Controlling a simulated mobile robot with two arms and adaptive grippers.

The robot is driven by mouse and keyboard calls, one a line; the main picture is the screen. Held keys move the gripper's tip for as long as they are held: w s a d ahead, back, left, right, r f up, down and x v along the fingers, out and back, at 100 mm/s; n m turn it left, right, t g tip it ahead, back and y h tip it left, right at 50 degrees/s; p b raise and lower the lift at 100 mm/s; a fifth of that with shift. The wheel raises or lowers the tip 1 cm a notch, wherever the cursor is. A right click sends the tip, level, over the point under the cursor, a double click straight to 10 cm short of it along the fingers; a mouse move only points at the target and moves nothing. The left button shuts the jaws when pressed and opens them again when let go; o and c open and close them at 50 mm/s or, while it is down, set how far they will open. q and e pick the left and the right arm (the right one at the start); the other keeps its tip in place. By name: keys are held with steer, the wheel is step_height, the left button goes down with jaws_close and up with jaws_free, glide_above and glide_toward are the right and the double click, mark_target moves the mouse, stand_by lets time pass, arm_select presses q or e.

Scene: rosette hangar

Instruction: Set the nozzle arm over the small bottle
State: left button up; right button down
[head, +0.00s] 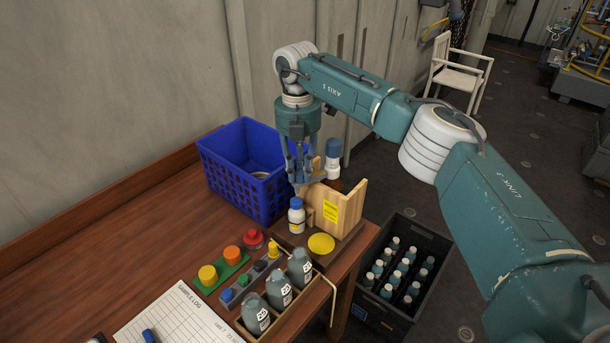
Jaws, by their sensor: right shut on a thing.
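The small bottle (296,215), white with a blue cap and blue label band, stands upright on the wooden filling stand (349,208) with a yellow label. My right gripper (301,180) points down just above and behind the bottle, beside the stand's upright panel. It is shut on a small tan piece (316,163), which seems to be the nozzle arm; my fingers hide most of it. I cannot tell whether its tip is directly over the bottle cap. My left gripper is not in view.
A white bottle with a blue cap (333,158) is behind the stand. A yellow disc (321,243), coloured buttons (208,275) and a rack of grey bottles (279,288) are in front. A black crate (404,270) of bottles is on the floor.

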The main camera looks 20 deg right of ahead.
steer(key=shift+w+d+r+m, duration=0.15)
steer(key=shift+w+r+m, duration=0.05)
steer(key=shift+w+m, duration=0.35)
steer(key=c, duration=1.7)
jaws_free()
steer(key=shift+c, duration=0.2)
steer(key=shift+o, duration=1.3)
steer(key=shift+d+f, duration=0.1)
step_height(320, 180, up, 12)
steer(key=shift+f, duration=0.1)
